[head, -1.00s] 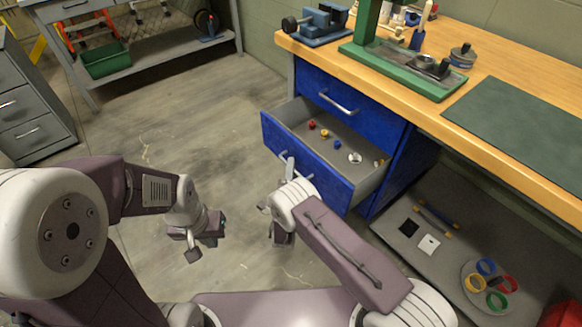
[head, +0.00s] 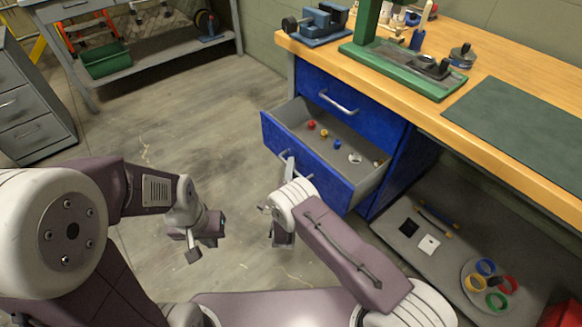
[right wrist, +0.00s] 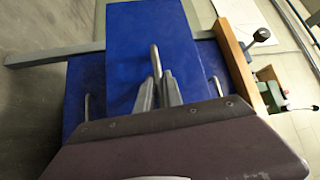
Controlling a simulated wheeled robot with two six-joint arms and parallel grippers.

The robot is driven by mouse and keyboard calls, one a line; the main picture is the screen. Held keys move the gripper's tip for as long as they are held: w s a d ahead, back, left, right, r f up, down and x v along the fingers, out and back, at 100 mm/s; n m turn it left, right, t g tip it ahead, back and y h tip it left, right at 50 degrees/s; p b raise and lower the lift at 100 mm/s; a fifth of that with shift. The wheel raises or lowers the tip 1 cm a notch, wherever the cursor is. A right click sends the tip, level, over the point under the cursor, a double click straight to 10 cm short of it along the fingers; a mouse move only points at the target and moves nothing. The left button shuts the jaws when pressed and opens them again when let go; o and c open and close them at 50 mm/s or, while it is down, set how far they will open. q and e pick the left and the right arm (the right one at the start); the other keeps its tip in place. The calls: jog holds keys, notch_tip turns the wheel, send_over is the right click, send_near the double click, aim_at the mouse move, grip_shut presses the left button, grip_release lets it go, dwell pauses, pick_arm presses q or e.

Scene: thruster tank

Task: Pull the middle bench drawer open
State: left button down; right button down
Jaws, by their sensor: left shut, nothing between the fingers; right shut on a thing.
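The middle bench drawer (head: 312,165) is blue and stands well out of the bench, its grey inside showing. Its metal handle (right wrist: 155,62) is between the fingers of my right gripper (right wrist: 158,88) in the right wrist view. My right gripper (head: 288,168) is shut on this handle at the drawer front, and my arm hides part of it in the head view. My left gripper (head: 192,248) is shut and empty over the floor, left of the drawer and apart from it.
Several small coloured parts lie inside the open drawer. The top drawer (head: 345,100) is closed under the wooden benchtop (head: 490,125). A low grey shelf (head: 425,275) with rings and a handle is at the right. The floor (head: 215,120) left of the drawer is clear.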

jog(key=s+a, duration=0.6)
jog(key=a, duration=0.3)
jog(key=shift+s+a+b, duration=0.2)
jog(key=shift+s+b, duration=0.2)
jog(key=shift+b, duration=0.05)
jog(key=c, duration=1.8)
grip_release()
